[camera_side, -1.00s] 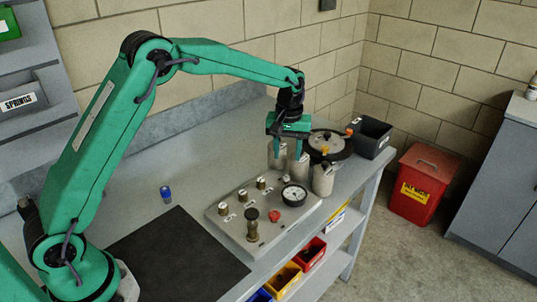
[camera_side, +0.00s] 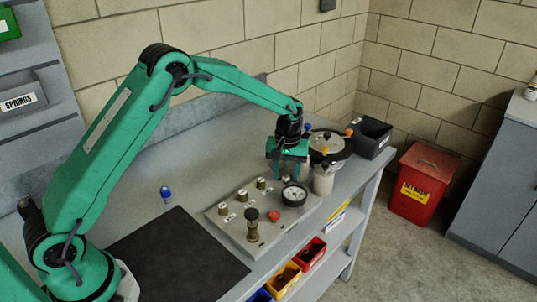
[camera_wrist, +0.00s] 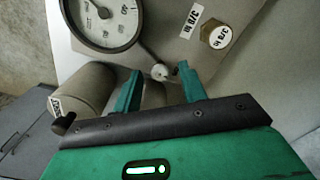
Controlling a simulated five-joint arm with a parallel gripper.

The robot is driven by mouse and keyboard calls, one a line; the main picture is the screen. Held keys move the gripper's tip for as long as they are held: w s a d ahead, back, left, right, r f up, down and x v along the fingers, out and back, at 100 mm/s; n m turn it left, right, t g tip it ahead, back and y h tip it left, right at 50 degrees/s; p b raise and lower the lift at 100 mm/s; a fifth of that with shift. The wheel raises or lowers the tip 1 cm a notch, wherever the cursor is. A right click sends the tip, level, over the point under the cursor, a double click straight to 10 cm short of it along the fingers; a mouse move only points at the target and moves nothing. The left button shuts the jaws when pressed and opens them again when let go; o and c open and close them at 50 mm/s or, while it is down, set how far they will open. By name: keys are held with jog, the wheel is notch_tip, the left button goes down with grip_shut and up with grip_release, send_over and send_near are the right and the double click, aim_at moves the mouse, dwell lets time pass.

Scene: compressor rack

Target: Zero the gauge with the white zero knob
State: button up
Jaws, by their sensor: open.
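The dial gauge (camera_side: 294,196) has a white face and black rim and sits at the right end of the grey panel (camera_side: 240,231). The small white zero knob (camera_side: 286,179) is just behind it, under my gripper (camera_side: 287,172). In the wrist view, the gauge (camera_wrist: 104,18) is cut off at the top left. The white knob (camera_wrist: 158,72) shows between the fingertips of my gripper (camera_wrist: 158,77), with a gap on each side. My gripper is open and empty. Whether the fingertips reach down to the knob's height is hard to tell.
Pale cylinders (camera_side: 323,180) stand close behind and right of the gauge. Brass fittings (camera_side: 242,195), a red knob (camera_side: 274,216) and a black-topped post (camera_side: 252,224) share the panel. A black pot (camera_side: 328,147) and bin (camera_side: 371,137) stand at the far end. The bench left of the panel is mostly clear.

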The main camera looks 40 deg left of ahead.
jog(key=shift+f, duration=0.2)
grip_shut()
